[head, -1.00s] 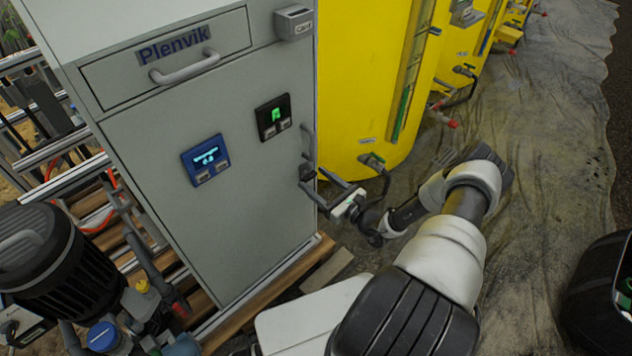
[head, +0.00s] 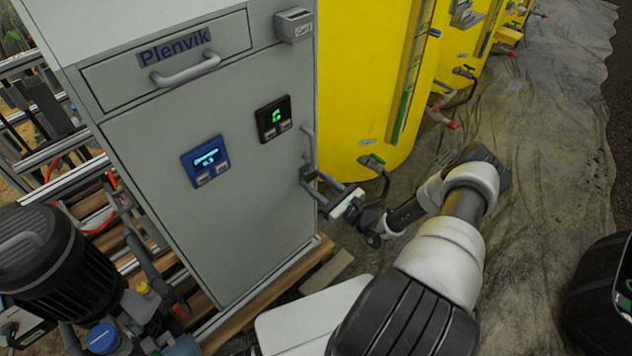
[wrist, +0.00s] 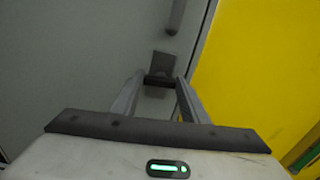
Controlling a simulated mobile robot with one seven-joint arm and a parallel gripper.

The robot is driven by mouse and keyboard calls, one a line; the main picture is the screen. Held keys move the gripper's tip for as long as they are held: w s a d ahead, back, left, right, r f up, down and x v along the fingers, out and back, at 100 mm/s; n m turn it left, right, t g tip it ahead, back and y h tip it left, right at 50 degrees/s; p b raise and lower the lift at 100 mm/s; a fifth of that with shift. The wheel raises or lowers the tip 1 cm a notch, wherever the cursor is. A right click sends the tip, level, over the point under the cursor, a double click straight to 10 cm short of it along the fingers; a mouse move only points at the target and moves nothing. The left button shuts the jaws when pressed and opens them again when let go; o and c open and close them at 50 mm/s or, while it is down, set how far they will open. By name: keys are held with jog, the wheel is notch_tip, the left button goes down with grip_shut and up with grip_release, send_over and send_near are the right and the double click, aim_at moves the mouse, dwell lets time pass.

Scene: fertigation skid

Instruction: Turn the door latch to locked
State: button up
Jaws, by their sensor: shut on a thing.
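The grey cabinet door (head: 235,215) appears flush in its frame. Its small dark latch (head: 305,172) is at the door's right edge, just below the vertical door handle (head: 308,145). My gripper (head: 312,182) reaches it from the lower right, its fingers shut on the latch. In the wrist view the latch's dark plate (wrist: 163,66) lies straight ahead, and a dark bar (wrist: 159,81) sits between my fingertips. The lower end of the handle (wrist: 176,16) shows above. The fingers partly hide the latch, and I cannot read its locked or unlocked position.
A yellow tank (head: 360,90) stands close to the right of the cabinet, with a valve (head: 374,165) near my wrist. A drawer handle (head: 185,68) sticks out above the door. A wooden pallet (head: 270,290) lies under the cabinet.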

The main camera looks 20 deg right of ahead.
jog(key=n+p, duration=0.1)
jog(key=n, duration=0.3)
jog(key=shift+a, duration=0.1)
jog(key=n+p, duration=0.1)
jog(key=n, duration=0.3)
jog(key=shift+n, duration=0.3)
jog(key=n+p, duration=0.2)
jog(key=n, duration=0.2)
jog(key=shift+a+f+n, duration=0.1)
jog(key=shift+n, duration=0.2)
jog(key=shift+f+n+p, duration=0.15)
jog(key=shift+n+p, duration=0.45)
jog(key=shift+n, duration=1.3)
jog(key=o, duration=1.1)
jog(key=shift+c, duration=0.2)
jog(key=shift+s, duration=0.1)
